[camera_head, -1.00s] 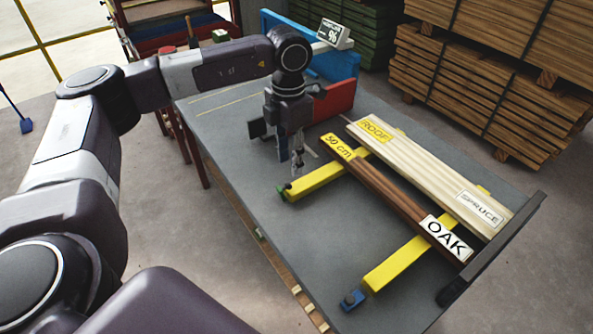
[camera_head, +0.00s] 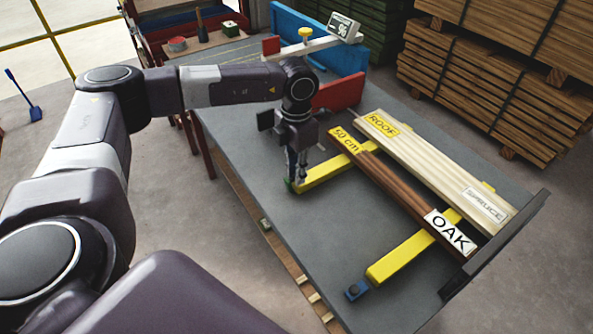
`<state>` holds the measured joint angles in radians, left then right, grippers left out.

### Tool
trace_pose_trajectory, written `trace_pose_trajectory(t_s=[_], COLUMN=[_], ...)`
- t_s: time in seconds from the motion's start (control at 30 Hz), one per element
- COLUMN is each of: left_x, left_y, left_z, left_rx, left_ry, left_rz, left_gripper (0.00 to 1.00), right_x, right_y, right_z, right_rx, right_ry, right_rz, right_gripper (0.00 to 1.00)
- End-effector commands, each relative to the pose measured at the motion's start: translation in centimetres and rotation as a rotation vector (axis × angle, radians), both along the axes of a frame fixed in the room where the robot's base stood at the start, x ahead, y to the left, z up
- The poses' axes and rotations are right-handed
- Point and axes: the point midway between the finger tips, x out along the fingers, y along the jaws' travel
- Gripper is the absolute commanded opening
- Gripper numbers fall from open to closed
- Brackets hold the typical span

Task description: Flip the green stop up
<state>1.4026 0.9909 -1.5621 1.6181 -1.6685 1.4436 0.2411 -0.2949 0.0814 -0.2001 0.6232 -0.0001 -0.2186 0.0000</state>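The green stop (camera_head: 289,185) sits at the near-left end of the rear yellow bar (camera_head: 325,171) on the grey table. Only a small green part shows; the gripper fingers hide the rest, so I cannot tell whether it lies flat or stands up. My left gripper (camera_head: 296,181) points down right at the stop, with its fingertips over or against it. Its fingers are too small to tell whether they are open or shut. My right gripper is not in view.
A brown OAK board (camera_head: 400,190) and a pale SPRUCE board (camera_head: 430,170) lie across both yellow bars. A blue stop (camera_head: 356,291) sits at the front bar's end. A dark rail (camera_head: 495,245) edges the table (camera_head: 255,165). A red block (camera_head: 340,92) stands behind the gripper.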

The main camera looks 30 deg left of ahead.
Motion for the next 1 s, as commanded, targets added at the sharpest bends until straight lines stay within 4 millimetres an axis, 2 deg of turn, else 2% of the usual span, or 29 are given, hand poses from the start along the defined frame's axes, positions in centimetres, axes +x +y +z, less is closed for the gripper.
trace_pose_trajectory(t_s=[0.1, 0.33, 0.7, 1.0], left_x=[0.0, 0.2, 1.5, 1.6], left_y=[0.0, 0.0, -0.4, -0.5], left_z=[0.0, 0.0, -0.5, -0.5], left_rx=[0.001, 0.010, 0.081, 0.100], left_ry=[0.000, 0.017, 0.185, 0.234], left_rz=[0.000, 0.001, 0.002, 0.002], left_gripper=[0.00, 0.00, 0.00, 0.00], right_x=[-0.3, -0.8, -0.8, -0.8], right_y=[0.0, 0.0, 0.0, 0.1], right_z=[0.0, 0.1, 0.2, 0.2], right_rx=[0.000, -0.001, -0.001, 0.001], right_ry=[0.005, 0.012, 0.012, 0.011], right_rz=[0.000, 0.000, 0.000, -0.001], right_gripper=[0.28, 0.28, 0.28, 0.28])
